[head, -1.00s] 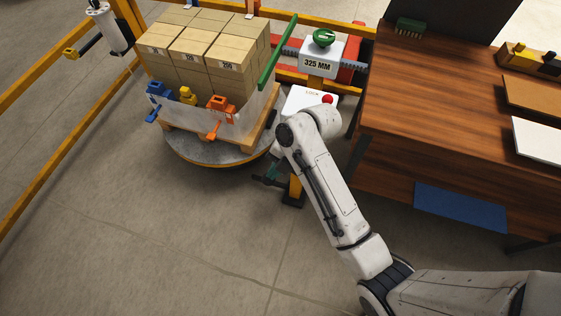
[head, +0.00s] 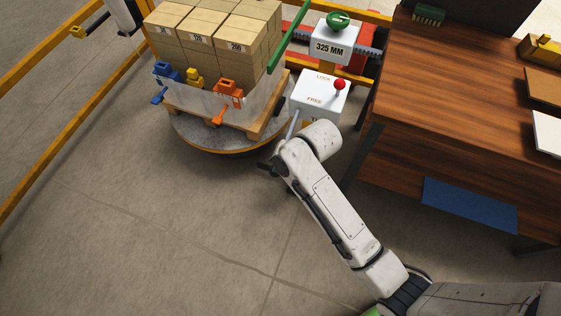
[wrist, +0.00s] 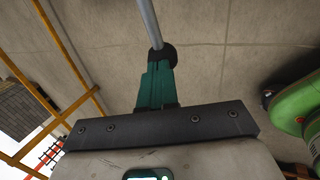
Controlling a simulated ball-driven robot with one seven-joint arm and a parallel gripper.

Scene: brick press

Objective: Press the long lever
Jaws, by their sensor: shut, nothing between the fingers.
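The long lever is a grey rod (head: 293,125) slanting down from the white LOCK/FREE box (head: 319,96) in the head view. In the wrist view the rod (wrist: 150,22) ends in a black round knob (wrist: 165,56). My gripper (wrist: 157,64) has teal fingers, shut and empty, with their tips overlapping the knob in that view. I cannot tell whether they touch it. In the head view my arm mostly hides the gripper and the lever's lower end.
A round turntable (head: 205,138) carries a pallet of boxes, with blue, yellow and orange clamps in front. A wooden bench (head: 455,110) stands on the right. A red-knobbed small lever (head: 340,85) is on the box. Floor at lower left is clear.

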